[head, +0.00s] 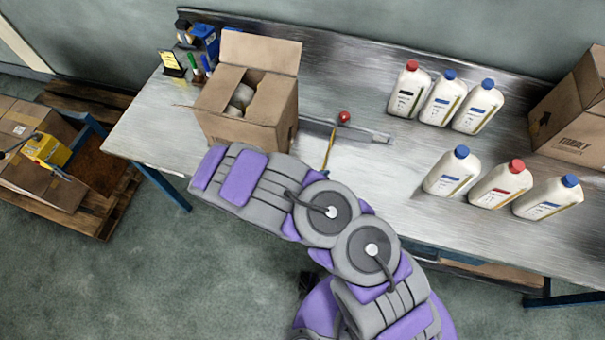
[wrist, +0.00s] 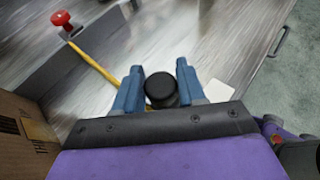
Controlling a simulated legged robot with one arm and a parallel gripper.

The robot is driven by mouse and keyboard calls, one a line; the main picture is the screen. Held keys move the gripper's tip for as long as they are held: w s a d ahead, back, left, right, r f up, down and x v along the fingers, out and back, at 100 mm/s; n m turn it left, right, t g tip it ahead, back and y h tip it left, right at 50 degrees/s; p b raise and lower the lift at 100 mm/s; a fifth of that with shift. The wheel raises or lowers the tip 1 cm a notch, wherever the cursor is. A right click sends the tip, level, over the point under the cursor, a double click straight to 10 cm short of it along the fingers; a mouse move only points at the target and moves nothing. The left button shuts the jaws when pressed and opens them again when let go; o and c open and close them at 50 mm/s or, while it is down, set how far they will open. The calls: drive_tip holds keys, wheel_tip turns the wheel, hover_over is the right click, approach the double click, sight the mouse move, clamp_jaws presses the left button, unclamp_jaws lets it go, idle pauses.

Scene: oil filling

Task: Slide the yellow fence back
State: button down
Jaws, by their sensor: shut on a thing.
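The yellow fence is a thin yellow bar (wrist: 95,62) in the wrist view, running from near a red knob (wrist: 61,19) down to my left finger. In the head view a short piece of the yellow fence (head: 328,150) shows between my arm and the grey rail, and the red knob (head: 344,117) stands at the rail. My gripper (wrist: 160,80) has its blue fingers on both sides of a round black knob (wrist: 160,90), shut on it. How the black knob joins the fence is hidden. In the head view my arm hides the gripper.
An open cardboard box (head: 245,108) with pale items inside stands close beside my arm; its side (wrist: 22,140) fills the wrist view's lower left. Several white oil bottles (head: 452,170) stand on the right of the metal table (head: 340,190). Another carton (head: 572,120) is at the far right.

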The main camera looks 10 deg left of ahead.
drive_tip(key=d, duration=0.3)
drive_tip(key=d+b, duration=0.1)
drive_tip(key=d, duration=0.2)
drive_tip(key=s+d, duration=0.1)
drive_tip(key=d, duration=0.1)
drive_tip(key=shift+d+f, duration=0.15)
drive_tip(key=shift+d, duration=0.25)
drive_tip(key=shift+a, duration=0.15)
drive_tip(key=c, duration=1.1)
unclamp_jaws()
drive_tip(key=shift+f, duration=0.1)
drive_tip(key=shift+o, duration=0.4)
drive_tip(key=shift+w+a+r, duration=0.1)
drive_tip(key=shift+r, duration=0.1)
